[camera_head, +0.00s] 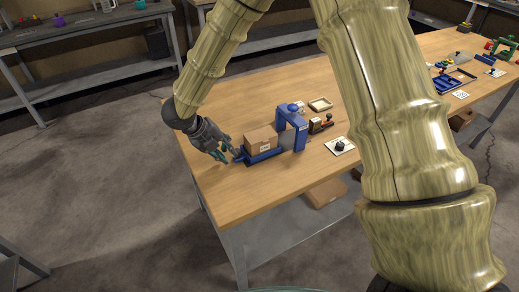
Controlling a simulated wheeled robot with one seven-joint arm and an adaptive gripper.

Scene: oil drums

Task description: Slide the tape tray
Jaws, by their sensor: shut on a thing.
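The tape tray (265,157) is a blue flat tray on the wooden table, with a brown cardboard box (261,139) sitting on it. A blue arch-shaped frame (298,124) with a round knob on top stands at the tray's right end. My gripper (231,156) is at the tray's left end, with its fingers shut on the small blue handle (238,154) there. The fingers partly hide the handle. The box stands upright, close to the arch and left of it.
The wooden table (225,185) is bare in front of the tray. My arm hides part of the table.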

